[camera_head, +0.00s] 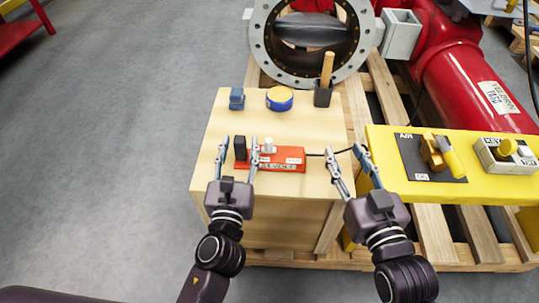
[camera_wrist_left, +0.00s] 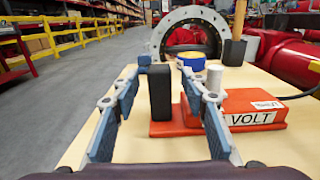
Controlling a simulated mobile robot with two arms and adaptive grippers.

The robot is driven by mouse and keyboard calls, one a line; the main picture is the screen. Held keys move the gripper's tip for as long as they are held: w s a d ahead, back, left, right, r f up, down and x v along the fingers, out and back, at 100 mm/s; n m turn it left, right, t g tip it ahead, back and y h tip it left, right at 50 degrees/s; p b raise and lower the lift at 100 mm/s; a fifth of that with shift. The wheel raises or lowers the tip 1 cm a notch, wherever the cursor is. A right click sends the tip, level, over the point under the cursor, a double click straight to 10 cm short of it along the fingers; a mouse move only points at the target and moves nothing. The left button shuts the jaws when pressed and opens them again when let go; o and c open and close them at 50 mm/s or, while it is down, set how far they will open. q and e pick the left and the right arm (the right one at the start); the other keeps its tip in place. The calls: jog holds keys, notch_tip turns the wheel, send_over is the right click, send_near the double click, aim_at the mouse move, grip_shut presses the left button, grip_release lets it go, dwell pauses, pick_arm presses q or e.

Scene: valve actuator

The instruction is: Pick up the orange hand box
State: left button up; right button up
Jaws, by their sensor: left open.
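The orange hand box (camera_head: 290,154) lies flat on the wooden table, with a white knob on top and a label on its front. In the left wrist view it shows at the right (camera_wrist_left: 262,102), its label partly reading "VOLT". A black upright block (camera_head: 240,147) stands at its left end. My left gripper (camera_head: 238,143) is open, its fingers either side of this block, which also shows between them in the left wrist view (camera_wrist_left: 160,92). The right finger overlaps the box's left part; I cannot tell whether it touches. My right gripper (camera_head: 343,150) is open and empty, right of the box.
A black cable (camera_head: 333,153) runs from the box past my right gripper. A blue block (camera_head: 237,98), a yellow-and-blue round item (camera_head: 279,98) and a black holder (camera_head: 323,96) with a wooden handle stand behind. A yellow panel (camera_head: 384,168) borders the table's right side.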

pick_arm(q)
jog(key=shift+w, duration=0.5)
grip_shut()
jog(key=shift+r, duration=0.1)
